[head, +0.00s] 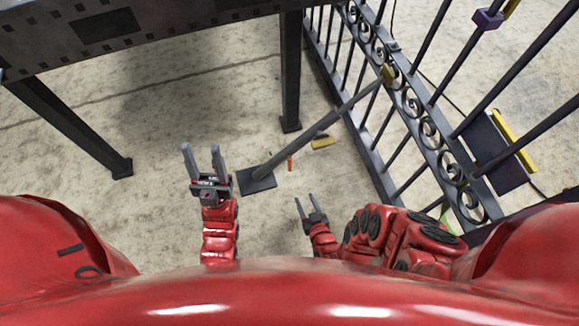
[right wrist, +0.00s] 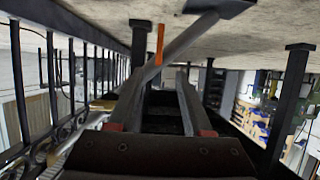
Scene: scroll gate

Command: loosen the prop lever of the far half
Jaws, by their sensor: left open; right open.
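A dark prop strut (head: 318,128) slants from a flat foot plate (head: 258,181) on the floor up to the black scroll gate (head: 421,103). A small orange lever (head: 290,163) shows just beside the strut's lower part. In the right wrist view the orange lever (right wrist: 159,45) meets the strut (right wrist: 187,42) ahead of the fingers. My left gripper (head: 203,158) is open and empty, left of the foot plate. My right gripper (head: 305,208) is open and empty, below the lever in the head view and apart from it.
A dark table (head: 160,35) with legs stands at the back left. A yellow block (head: 323,142) lies on the floor near the strut. A dark panel with a yellow edge (head: 494,150) is beyond the gate. Concrete floor around the left gripper is clear.

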